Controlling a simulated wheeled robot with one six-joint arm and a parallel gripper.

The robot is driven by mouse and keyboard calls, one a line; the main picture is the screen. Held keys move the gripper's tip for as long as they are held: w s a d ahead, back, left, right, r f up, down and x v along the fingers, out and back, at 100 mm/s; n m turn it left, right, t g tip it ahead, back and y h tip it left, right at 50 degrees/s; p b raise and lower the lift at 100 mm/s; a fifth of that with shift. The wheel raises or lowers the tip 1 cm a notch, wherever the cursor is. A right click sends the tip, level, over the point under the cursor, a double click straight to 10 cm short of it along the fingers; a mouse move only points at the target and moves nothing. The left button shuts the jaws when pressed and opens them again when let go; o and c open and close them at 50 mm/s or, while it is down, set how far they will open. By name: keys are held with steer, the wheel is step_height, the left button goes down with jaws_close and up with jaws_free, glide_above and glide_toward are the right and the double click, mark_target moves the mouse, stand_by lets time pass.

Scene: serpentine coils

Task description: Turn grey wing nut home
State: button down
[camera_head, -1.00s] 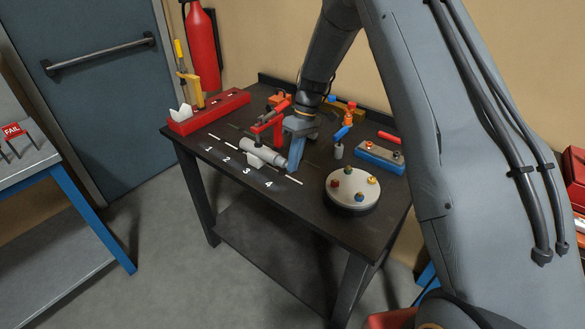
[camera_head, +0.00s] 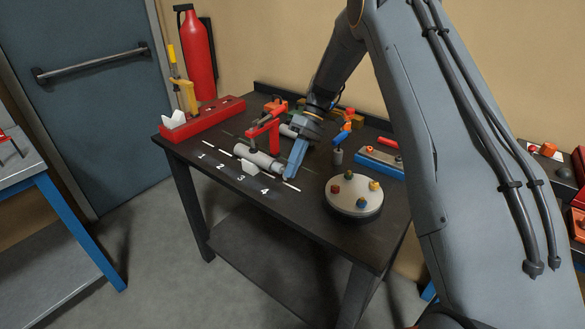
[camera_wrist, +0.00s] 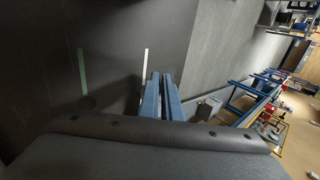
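A grey cylinder (camera_head: 258,160) lies on the dark workbench (camera_head: 290,230) beside the number marks, with a small pale block (camera_head: 249,168) at its front. I cannot make out wings clearly enough to say which grey part is the wing nut. My gripper (camera_head: 289,178) points down just right of the cylinder, its blue fingers close to the bench top. In the wrist view the fingers (camera_wrist: 161,76) lie side by side with only a thin gap and nothing visible between them.
A red toggle clamp (camera_head: 265,138) stands behind the cylinder. A round pale disc (camera_head: 345,208) with several coloured knobs sits to the right. A blue-handled part (camera_head: 340,137) and a blue-edged block (camera_head: 378,167) stand behind it. A red rack (camera_head: 190,124) is at the left.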

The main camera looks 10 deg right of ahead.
steer(key=shift+s+d+f, duration=0.1)
steer(key=c, duration=2)
jaws_free()
steer(key=shift+b+v, duration=1.4)
steer(key=shift+v, duration=2.55)
